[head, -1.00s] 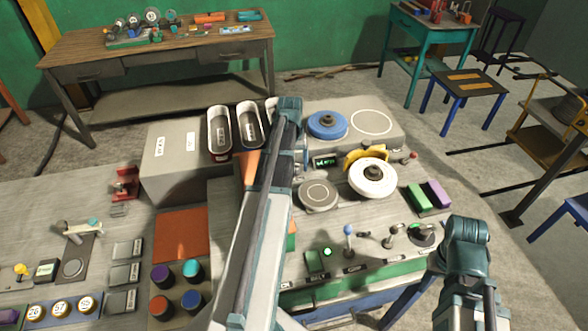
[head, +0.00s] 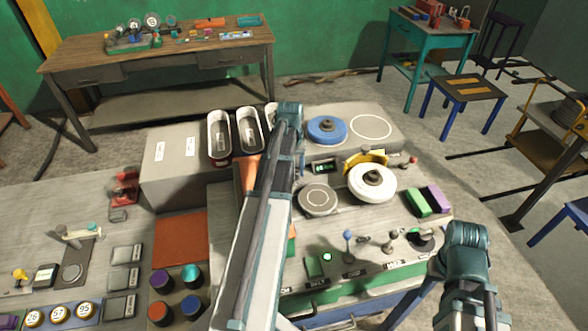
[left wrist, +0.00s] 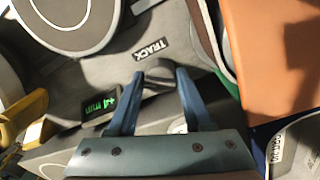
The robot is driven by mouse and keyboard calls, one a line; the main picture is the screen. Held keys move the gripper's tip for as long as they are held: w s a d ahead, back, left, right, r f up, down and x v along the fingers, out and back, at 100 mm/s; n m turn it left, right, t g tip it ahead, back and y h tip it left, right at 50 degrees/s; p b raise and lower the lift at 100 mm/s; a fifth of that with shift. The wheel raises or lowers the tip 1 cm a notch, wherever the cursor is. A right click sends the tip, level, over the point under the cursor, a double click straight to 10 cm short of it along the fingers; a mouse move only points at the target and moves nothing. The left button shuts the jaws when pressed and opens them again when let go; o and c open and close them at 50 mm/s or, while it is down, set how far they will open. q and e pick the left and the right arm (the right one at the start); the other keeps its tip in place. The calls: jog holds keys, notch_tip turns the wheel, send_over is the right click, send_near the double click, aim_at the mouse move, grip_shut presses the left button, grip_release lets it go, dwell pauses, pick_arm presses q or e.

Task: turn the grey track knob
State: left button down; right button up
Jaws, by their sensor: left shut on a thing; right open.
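The grey track knob (left wrist: 160,74) shows dark grey in the left wrist view, just below the label "TRACK". The two blue fingers of my left gripper (left wrist: 157,80) stand on either side of it, shut on it. In the head view my left arm covers the knob and most of that gripper. A small display (left wrist: 104,103) left of the knob reads "+4 min" in green; it also shows in the head view (head: 324,167). My right gripper (head: 466,245) is at the lower right, apart from the console; its fingers are hard to make out.
A white reel (head: 360,186), a blue reel (head: 322,137) and a grey disc (head: 318,200) sit around the display. Small levers (head: 390,247) stand on the front panel. Two oblong bins (head: 219,132) and an orange part (head: 249,175) are close to my left arm.

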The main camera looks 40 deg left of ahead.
pick_arm(q)
jog(key=m, duration=0.5)
jog(key=shift+a+m, duration=0.15)
jog(key=shift+m, duration=0.25)
jog(key=m, duration=0.5)
jog(key=shift+w+g, duration=0.1)
jog(key=shift+g, duration=0.2)
jog(key=shift+a+m, duration=0.1)
jog(key=shift+m, duration=0.2)
jog(key=shift+c, duration=1.8)
grip_release()
notch_tip(320, 180, up, 14)
jog(key=p, duration=1.4)
jog(key=shift+w+a, duration=0.15)
jog(key=shift+a, duration=0.1)
jog(key=shift+f, duration=0.2)
